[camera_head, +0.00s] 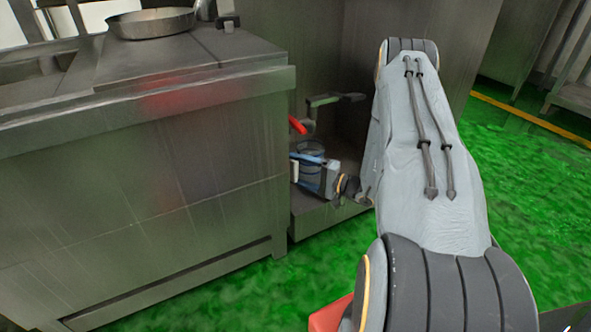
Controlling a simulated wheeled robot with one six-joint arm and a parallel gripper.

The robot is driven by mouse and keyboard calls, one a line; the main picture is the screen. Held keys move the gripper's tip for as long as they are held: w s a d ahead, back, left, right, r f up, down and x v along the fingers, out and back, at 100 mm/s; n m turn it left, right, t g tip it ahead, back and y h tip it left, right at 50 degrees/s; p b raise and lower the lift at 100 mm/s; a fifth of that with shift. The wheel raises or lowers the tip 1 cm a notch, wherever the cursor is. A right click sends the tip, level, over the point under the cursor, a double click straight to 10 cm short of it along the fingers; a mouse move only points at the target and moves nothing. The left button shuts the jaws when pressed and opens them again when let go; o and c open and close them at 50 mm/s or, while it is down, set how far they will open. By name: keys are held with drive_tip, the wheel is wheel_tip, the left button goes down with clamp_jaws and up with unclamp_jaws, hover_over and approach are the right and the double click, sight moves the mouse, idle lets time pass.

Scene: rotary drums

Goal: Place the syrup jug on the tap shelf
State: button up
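A blue, round-sided vessel (311,151), which looks like the syrup jug, is in the steel recess right of the counter. Its left side is hidden by the counter's corner. My gripper (308,178) is in front of it, at the end of my arm, overlapping its lower part in this view. The fingers are small and partly hidden, so I cannot tell whether they are shut on it. A low steel ledge (310,219), possibly the tap shelf, lies below them. I cannot tell whether the jug touches it.
A steel counter (150,200) fills the left, with a frying pan (152,23) on top. A red piece (297,125) and a dark bracket-like fixture (335,99) are above the jug. My arm covers the recess's right side. Green floor (540,200) is open at right.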

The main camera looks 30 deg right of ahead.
drive_tip(key=shift+f, duration=0.1)
drive_tip(key=o, duration=1.6)
drive_tip(key=shift+c, duration=0.2)
drive_tip(key=p+v, duration=0.2)
drive_tip(key=v, duration=0.4)
drive_tip(key=shift+s+d+p, duration=0.2)
drive_tip(key=shift+p, duration=0.2)
drive_tip(key=shift+s+d, duration=0.35)
drive_tip(key=shift+s, duration=0.2)
